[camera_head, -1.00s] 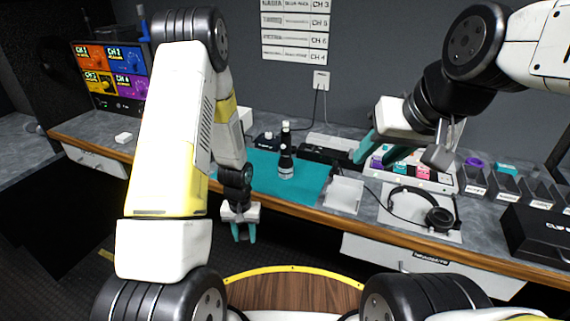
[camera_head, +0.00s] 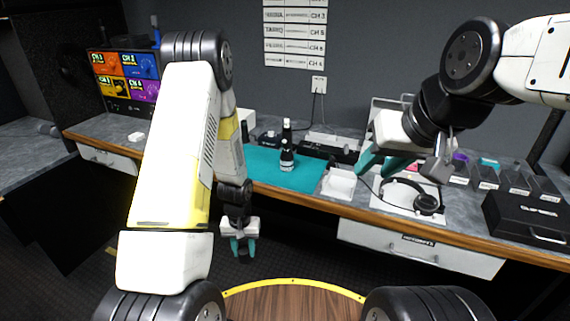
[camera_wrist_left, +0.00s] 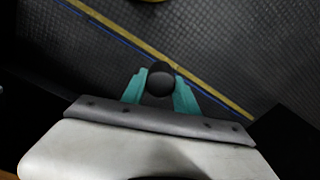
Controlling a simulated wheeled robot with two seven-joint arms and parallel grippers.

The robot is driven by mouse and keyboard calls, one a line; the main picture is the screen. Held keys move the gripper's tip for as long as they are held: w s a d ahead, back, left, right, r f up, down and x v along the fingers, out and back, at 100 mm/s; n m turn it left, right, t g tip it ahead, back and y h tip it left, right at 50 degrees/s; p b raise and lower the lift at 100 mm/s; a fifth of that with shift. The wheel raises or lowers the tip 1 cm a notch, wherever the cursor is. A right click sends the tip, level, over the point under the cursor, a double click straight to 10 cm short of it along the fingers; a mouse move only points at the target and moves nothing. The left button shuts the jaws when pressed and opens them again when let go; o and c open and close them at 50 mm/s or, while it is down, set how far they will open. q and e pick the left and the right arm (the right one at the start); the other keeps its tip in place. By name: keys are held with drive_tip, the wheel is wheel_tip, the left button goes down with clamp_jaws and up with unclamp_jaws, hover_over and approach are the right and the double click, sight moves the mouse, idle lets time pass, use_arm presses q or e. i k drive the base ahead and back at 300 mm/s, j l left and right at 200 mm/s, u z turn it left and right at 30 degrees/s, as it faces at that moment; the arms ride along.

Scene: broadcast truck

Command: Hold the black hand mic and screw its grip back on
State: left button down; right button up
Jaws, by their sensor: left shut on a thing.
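My left gripper (camera_head: 243,250) hangs low in front of the desk, its teal fingers closed around a dark thing. In the left wrist view this is a black round-ended thing (camera_wrist_left: 160,80) between the fingers; whether it is the hand mic or its grip I cannot tell. A black bottle-shaped piece with a pale label (camera_head: 287,158) stands upright on the teal mat (camera_head: 262,170). Another slim black upright piece (camera_head: 287,128) stands behind it. My right gripper (camera_head: 384,163) is over the desk to the right, its teal fingers apart, with nothing visible between them.
A white tray (camera_head: 338,185) sits at the mat's right. Headphones (camera_head: 424,203) lie on a pale pad. Dark open bins (camera_head: 485,177) and a black case (camera_head: 525,216) are further right. A colourful monitor (camera_head: 125,75) stands at the left. Floor is open before the desk.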

sight(286, 157)
drive_tip(key=k, duration=0.35)
drive_tip(key=z, duration=3)
drive_tip(key=k+j, duration=1.15)
drive_tip(key=j, duration=0.25)
drive_tip(key=k+j, duration=0.6)
drive_tip(key=j, duration=0.15)
